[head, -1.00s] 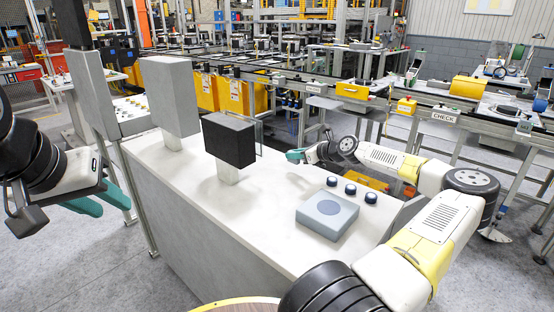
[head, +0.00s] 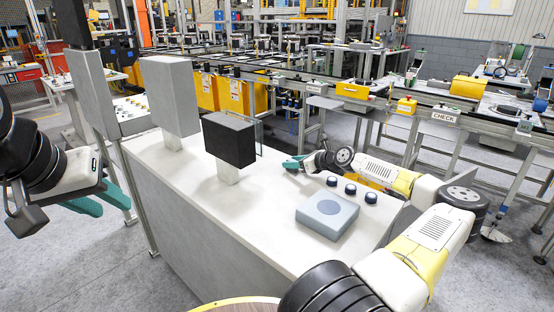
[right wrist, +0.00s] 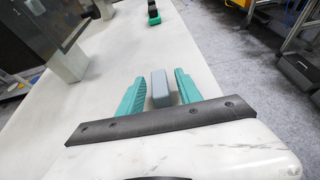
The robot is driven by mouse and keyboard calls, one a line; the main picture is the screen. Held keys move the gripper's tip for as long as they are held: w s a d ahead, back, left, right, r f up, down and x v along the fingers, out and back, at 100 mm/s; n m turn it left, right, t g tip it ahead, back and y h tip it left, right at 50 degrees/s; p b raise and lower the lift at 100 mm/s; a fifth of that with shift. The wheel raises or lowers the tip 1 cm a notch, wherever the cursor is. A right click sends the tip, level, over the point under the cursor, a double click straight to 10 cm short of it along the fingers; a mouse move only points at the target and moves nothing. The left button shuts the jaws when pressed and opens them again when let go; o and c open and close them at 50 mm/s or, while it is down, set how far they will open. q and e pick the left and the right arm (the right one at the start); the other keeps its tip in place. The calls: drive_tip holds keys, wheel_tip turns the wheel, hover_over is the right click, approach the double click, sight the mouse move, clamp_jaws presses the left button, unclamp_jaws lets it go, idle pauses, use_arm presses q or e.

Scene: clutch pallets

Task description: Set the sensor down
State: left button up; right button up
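A small grey block (right wrist: 161,88), which looks like the sensor, stands on the white table top in the right wrist view. My right gripper (right wrist: 163,78) has its two teal fingers on either side of the block, with a narrow gap showing on both sides. In the head view my right gripper (head: 294,163) is low at the table's far edge, right of the black panel; I cannot make out the block there. My left gripper (head: 114,208) hangs left of the table, teal fingers apart and empty.
On the white table (head: 265,222) stand a black panel (head: 229,139), a grey panel (head: 170,95), a blue-grey box with a round disc (head: 327,214) and several dark knobs (head: 350,189). The table's middle is clear. A conveyor line (head: 440,110) runs behind.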

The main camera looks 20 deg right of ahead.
drive_tip(key=shift+r, duration=0.1)
drive_tip(key=shift+s+d+r, duration=0.15)
drive_tip(key=v, duration=1.1)
drive_tip(key=shift+s, duration=0.35)
